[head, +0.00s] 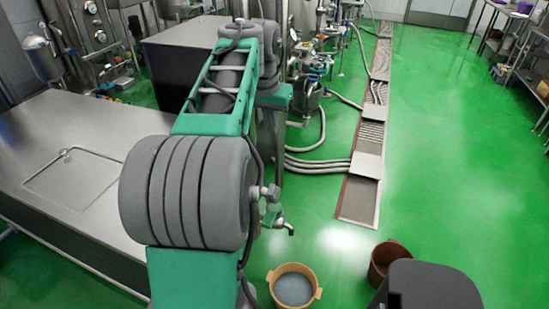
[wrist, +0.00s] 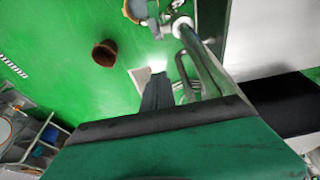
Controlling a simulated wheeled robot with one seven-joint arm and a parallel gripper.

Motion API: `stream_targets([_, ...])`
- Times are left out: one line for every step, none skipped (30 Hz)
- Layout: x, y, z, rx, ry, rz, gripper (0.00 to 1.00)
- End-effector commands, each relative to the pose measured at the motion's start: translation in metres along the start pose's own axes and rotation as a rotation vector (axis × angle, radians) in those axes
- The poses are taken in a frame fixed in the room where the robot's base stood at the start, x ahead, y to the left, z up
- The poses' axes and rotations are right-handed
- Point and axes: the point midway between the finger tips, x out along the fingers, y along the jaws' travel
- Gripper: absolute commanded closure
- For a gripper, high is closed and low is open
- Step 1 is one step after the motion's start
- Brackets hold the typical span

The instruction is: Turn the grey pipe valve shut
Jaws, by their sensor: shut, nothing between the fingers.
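The grey pipe valve (head: 270,193) is on a pipe just right of my arm's large grey joint in the head view, with a tap spout below it. In the wrist view the valve (wrist: 178,24) is near the top centre, at the end of a grey pipe. My gripper (wrist: 158,78) shows in the wrist view as a dark, narrow pair of fingers, shut and empty. In that picture it lies below the valve, apart from it. In the head view my arm hides the gripper. The valve's handle is too small to read its angle.
A tan tub (head: 293,287) with grey liquid stands on the green floor near the tap. A brown bucket (head: 388,262) is to its right. A steel table (head: 60,150) is at the left. Hoses (head: 315,163) run to a floor drain. Open floor lies right.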

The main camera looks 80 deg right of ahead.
Motion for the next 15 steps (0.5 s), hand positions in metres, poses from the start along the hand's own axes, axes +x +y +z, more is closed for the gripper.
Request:
stream_targets([0.006, 0.001, 0.001, 0.002, -0.004, 0.002, 1.00])
stream_targets([0.010, 0.001, 0.001, 0.001, -0.004, 0.002, 1.00])
stream_targets([0.016, 0.001, 0.001, -0.001, -0.004, 0.002, 1.00])
stream_targets([0.021, 0.001, 0.002, 0.000, -0.004, 0.002, 1.00])
stream_targets([0.027, 0.001, 0.002, 0.000, -0.005, 0.002, 1.00])
stream_targets([0.035, 0.001, 0.002, -0.001, -0.005, 0.001, 1.00])
stream_targets([0.041, 0.001, 0.002, -0.001, -0.006, 0.002, 1.00])
stream_targets([0.048, 0.001, 0.002, 0.000, -0.004, 0.002, 1.00])
stream_targets([0.056, 0.001, 0.002, -0.001, -0.004, 0.001, 1.00])
stream_targets([0.063, 0.001, 0.002, -0.001, -0.004, 0.001, 1.00])
stream_targets([0.070, 0.001, 0.002, -0.001, -0.005, 0.002, 1.00])
stream_targets([0.078, 0.000, 0.002, -0.001, -0.005, 0.001, 1.00])
stream_targets([0.085, 0.000, 0.002, -0.001, -0.004, 0.001, 1.00])
stream_targets([0.091, 0.000, 0.002, -0.001, -0.005, 0.001, 1.00])
stream_targets([0.100, 0.000, 0.002, -0.001, -0.004, 0.001, 1.00])
